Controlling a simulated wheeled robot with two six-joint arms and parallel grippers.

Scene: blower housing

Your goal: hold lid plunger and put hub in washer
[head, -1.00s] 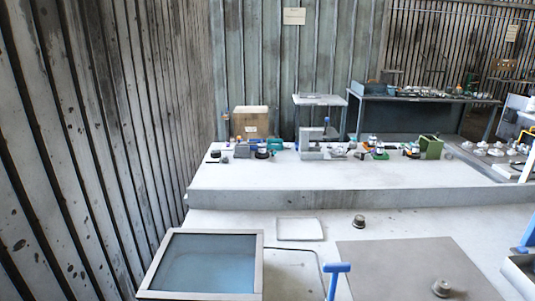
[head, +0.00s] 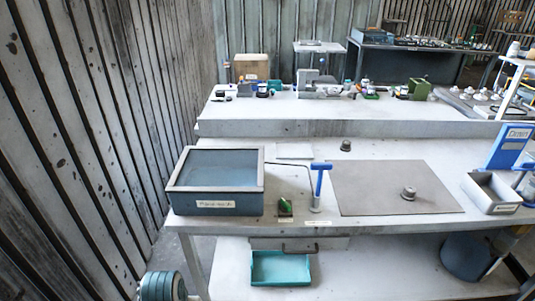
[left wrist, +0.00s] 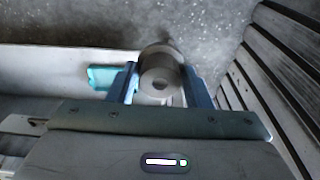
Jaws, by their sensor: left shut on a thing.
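The washer (head: 215,204) is a dark box with a pale frame and a bluish glass lid (head: 215,168) lying shut, at the table's left. The lid plunger (head: 320,180) looks to be the blue T-handle on a grey base, right of the washer. A grey hub-like part (head: 408,193) sits on the mat, and another round grey part (head: 346,145) stands behind it. In the left wrist view my left gripper (left wrist: 160,88) is shut on a grey round part with a centre hole (left wrist: 163,72), likely a hub. My right gripper is not in view.
The flat grey mat (head: 375,205) lies right of the T-handle. A small green item (head: 285,207) sits between washer and T-handle. A grey bin (head: 490,192) stands at right. A teal tray (head: 282,270) is on the lower shelf. A slatted wall (head: 90,150) borders the left.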

